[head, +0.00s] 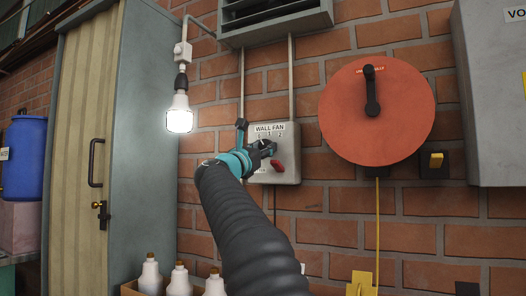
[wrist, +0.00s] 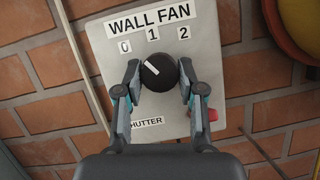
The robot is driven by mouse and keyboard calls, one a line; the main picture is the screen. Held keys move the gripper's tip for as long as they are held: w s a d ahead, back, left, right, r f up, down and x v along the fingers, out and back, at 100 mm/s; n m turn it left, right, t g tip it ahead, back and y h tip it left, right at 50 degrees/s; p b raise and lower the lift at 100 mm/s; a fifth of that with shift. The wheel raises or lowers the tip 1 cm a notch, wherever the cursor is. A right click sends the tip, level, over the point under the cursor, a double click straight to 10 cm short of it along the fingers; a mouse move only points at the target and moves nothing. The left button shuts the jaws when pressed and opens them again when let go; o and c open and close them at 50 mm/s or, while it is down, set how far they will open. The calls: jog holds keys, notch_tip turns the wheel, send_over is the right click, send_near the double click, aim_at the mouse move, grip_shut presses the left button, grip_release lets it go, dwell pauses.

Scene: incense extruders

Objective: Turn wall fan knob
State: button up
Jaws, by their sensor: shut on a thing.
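The wall fan control box (head: 288,172) is a grey panel on the brick wall, labelled WALL FAN with marks 0, 1 and 2. In the wrist view, its black round knob (wrist: 159,72) has a white line that points up and left, toward the 0 mark. My gripper (wrist: 159,78) is shut on the knob, one finger at each side. In the head view my gripper (head: 258,150) is at the box and partly hides the knob.
A lit bulb (head: 179,118) hangs left of the box. A big red disc with a black handle (head: 374,122) is on the wall to the right, beside a grey cabinet (head: 497,95). White bottles (head: 179,281) stand in a box below. A tall locker (head: 136,130) is at left.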

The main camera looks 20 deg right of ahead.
jog(key=m+g, duration=0.1)
jog(key=m, duration=0.1)
jog(key=m+g+h, duration=0.1)
jog(key=m, duration=0.1)
jog(key=shift+w+m+g, duration=0.1)
jog(key=shift+m+g, duration=0.2)
jog(key=shift+m, duration=0.1)
jog(key=shift+a+r+m+g+p, duration=0.1)
jog(key=shift+m+g+p, duration=0.7)
jog(key=shift+m, duration=1.5)
jog(key=shift+g, duration=0.4)
